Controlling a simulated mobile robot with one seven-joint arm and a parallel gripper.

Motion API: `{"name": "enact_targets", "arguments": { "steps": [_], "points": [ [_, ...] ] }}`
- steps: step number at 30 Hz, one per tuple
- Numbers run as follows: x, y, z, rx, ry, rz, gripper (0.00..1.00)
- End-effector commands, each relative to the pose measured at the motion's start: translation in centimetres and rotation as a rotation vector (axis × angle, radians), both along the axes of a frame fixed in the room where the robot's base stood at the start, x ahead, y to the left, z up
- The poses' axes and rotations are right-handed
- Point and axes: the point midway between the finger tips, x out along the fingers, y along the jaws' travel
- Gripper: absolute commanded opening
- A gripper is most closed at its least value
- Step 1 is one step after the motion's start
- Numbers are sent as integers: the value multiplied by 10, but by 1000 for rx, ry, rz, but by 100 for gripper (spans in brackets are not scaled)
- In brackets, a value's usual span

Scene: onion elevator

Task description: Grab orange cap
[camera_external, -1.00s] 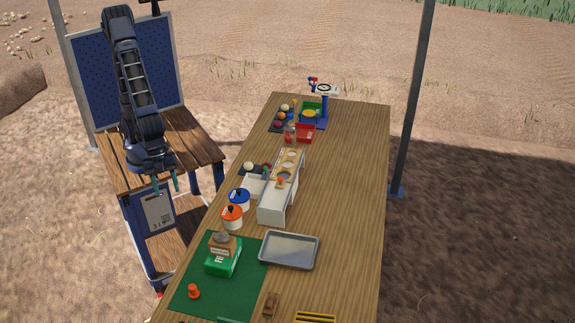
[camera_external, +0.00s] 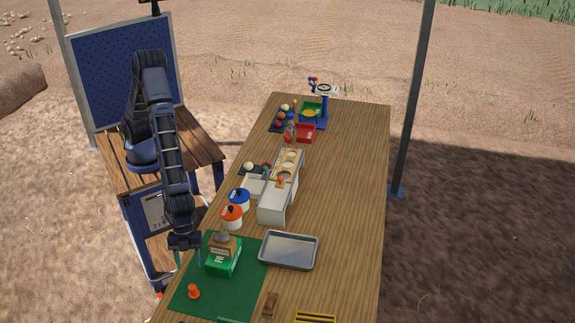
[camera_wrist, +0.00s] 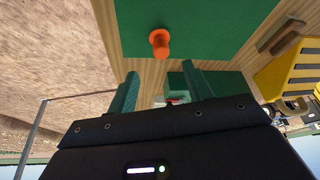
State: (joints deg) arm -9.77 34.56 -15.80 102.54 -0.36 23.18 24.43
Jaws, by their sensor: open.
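A small orange cap-shaped piece (camera_external: 194,291) stands on the green mat (camera_external: 215,298) near its front left part. In the wrist view the same orange piece (camera_wrist: 159,42) shows upper centre, beyond my fingertips. An orange-lidded white pot (camera_external: 231,217) stands on the table behind the mat. My gripper (camera_external: 186,262) is open and empty, over the table's left edge, behind and above the orange piece. In the wrist view its two teal fingers (camera_wrist: 160,82) are spread, with nothing between them.
A green box (camera_external: 223,256) stands on the mat, close to the right of my gripper. A grey metal tray (camera_external: 289,235) lies to its right. A small brown object (camera_external: 270,304) and a yellow slotted piece (camera_external: 315,317) are at the front. The table's right side is clear.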

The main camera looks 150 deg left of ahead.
Motion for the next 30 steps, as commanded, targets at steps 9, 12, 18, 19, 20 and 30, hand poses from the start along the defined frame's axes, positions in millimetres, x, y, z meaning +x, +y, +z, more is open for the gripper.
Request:
{"name": "enact_targets", "arguments": {
  "steps": [9,12,18,19,20,30],
  "points": [
    [12,-6,-33,0,2,-1,51],
    [17,-8,-45,0,2,-1,51],
    [21,-10,-54,0,1,-1,51],
    [21,-10,-56,0,1,-1,51],
    [23,-11,-58,0,1,-1,51],
    [40,-17,-94,0,1,0,51]
  ]
}}
